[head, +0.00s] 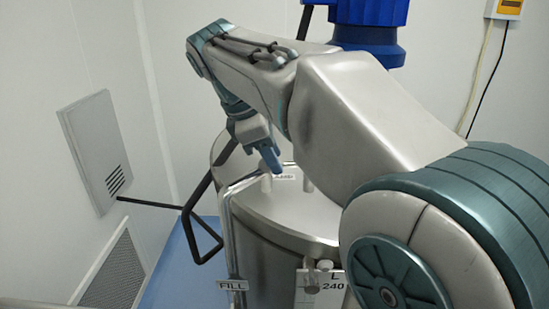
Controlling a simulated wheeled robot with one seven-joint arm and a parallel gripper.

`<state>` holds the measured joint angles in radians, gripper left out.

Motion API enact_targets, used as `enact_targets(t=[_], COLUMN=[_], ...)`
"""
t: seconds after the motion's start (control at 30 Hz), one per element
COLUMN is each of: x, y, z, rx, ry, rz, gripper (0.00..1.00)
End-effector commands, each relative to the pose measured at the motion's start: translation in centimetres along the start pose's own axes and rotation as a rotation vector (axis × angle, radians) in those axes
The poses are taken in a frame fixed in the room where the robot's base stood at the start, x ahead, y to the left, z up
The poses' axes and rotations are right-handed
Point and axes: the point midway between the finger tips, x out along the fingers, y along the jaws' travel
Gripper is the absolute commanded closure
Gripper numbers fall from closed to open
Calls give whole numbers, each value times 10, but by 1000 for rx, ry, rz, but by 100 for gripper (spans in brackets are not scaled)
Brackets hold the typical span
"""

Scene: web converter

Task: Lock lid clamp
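A steel vessel with a flat metal lid (285,215) stands in the lower middle of the head view. A small white label (286,177) with dark, hard-to-read letters is on the lid, between two short pale posts (266,183). A small metal fitting (318,272) is at the vessel's front rim; I cannot tell whether it is the lid clamp. My gripper (271,160) points down over the lid, close to the label. Its blue fingertips overlap in view, so their opening and any contact are unclear. My arm hides the lid's right side.
A bent metal pipe (227,215) with a FILL tag (232,286) runs beside the lid. A black handle bar (203,190) juts left. A blue motor-like unit (369,25) is above, behind my arm. Blue floor (180,265) shows left, with wall panels beyond.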

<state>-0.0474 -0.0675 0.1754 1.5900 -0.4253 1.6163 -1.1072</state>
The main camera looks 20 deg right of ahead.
Motion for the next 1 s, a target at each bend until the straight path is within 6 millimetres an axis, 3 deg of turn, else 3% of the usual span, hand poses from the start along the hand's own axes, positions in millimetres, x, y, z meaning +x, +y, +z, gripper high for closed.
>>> enact_targets(t=[0.17, 0.43, 0.47, 0.57, 0.6, 1.0], x=[11, 12, 12, 12, 12, 12], y=[0, 0, 0, 0, 0, -2], z=[0, 0, 0, 0, 0, 0], rx=[1, 1, 1, 1, 1, -24], ry=[0, 0, 0, 0, 0, 8], rz=[-1, 0, 0, 0, 0, 11], gripper=[66, 66, 69, 97, 100, 100])
